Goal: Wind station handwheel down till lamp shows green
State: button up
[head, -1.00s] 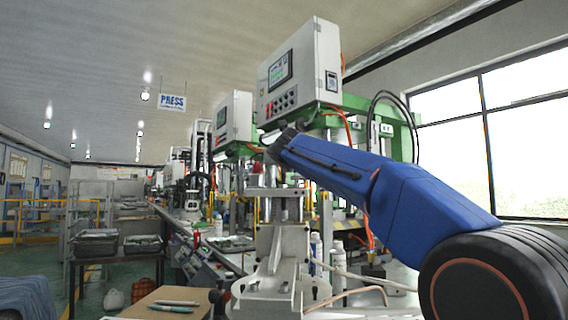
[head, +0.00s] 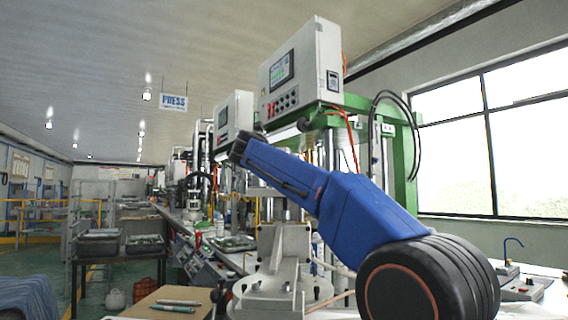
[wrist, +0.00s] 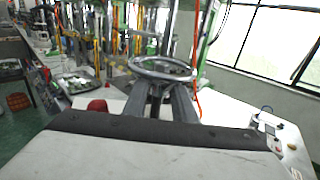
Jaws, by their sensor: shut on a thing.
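The handwheel (wrist: 135,69) is a pale metal ring lying nearly flat in the upper middle of the wrist view. My gripper (wrist: 160,88) reaches forward to its near rim, with two dark fingers shut on the rim. In the head view my blue arm stretches left in front of the station, and neither the fingers nor the wheel can be made out there. A red rounded thing (wrist: 97,105) shows left of the fingers in the wrist view; I cannot tell whether it is the lamp. No green lamp can be made out.
A grey control cabinet (head: 318,62) with a screen stands above the station on a green frame (head: 405,160). An orange hose (wrist: 197,100) hangs right of the wheel. Trays (head: 98,243) stand on a dark table at left. A small switch box (head: 520,288) sits at right.

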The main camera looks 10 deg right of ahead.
jog(key=shift+w+a+m+g+h, duration=0.15)
jog(key=shift+m+g+h, duration=0.6)
jog(key=shift+h, duration=0.25)
jog(key=shift+m, duration=0.25)
jog(key=o, duration=0.9)
jog(key=shift+a, duration=0.15)
jog(key=v, duration=1.7)
jog(key=shift+a, duration=0.2)
